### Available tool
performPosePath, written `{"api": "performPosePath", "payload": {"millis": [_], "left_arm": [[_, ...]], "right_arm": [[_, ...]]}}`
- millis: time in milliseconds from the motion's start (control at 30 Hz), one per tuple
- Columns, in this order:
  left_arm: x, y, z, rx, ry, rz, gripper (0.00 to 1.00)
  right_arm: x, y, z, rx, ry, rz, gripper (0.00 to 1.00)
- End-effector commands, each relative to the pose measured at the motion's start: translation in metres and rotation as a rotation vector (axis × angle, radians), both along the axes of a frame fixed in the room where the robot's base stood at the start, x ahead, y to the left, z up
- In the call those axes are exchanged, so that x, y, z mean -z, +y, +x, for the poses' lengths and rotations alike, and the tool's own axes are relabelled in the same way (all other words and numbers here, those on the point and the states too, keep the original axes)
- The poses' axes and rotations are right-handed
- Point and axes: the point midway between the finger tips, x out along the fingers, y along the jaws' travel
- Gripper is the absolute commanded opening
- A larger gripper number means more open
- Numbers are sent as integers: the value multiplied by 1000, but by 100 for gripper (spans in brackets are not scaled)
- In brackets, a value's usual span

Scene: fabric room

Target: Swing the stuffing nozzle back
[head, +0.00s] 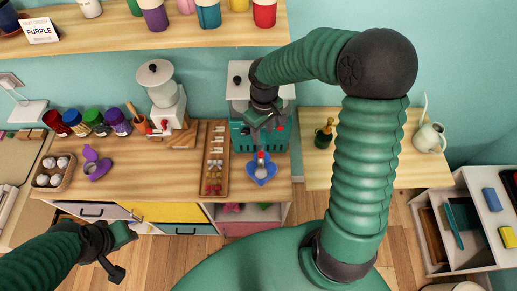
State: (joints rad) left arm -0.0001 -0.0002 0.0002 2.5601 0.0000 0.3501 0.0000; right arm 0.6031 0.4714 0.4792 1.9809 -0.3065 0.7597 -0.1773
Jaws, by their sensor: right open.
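The stuffing machine, a teal box with a pale top (240,78), stands at the back of the wooden counter. A small red-and-grey part, perhaps its nozzle (261,157), shows at its front, above a blue heart-like piece (262,172). I cannot tell whether the two touch. My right gripper (264,122) is open in front of the machine's upper face and hides part of it. Whether it touches anything is unclear. My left gripper (122,254) is open and empty, low in front of the counter.
A wooden tray of small parts (222,131) lies left of the machine. Further left are a white hopper device (160,95), several coloured jars (97,122), a purple object (96,164) and an egg-like tray (53,171). A shelf (110,33) runs above. A side table (380,175) stands right.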

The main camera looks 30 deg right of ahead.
Motion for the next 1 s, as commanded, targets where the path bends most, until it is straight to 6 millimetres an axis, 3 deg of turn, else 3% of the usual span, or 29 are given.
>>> {"api": "performPosePath", "payload": {"millis": [200,433,600,833,1000], "left_arm": [[-6,0,0,0,0,0,36],[-10,0,0,0,0,0,36],[-10,0,0,-1,0,0,36],[-10,0,0,0,0,0,36],[-10,0,0,0,0,0,36]], "right_arm": [[58,6,0,-6,6,1,45],[104,6,0,-5,1,-2,45],[117,3,0,-2,-1,-2,45],[118,3,1,-2,0,-2,43],[118,3,1,-2,0,-2,21]]}}
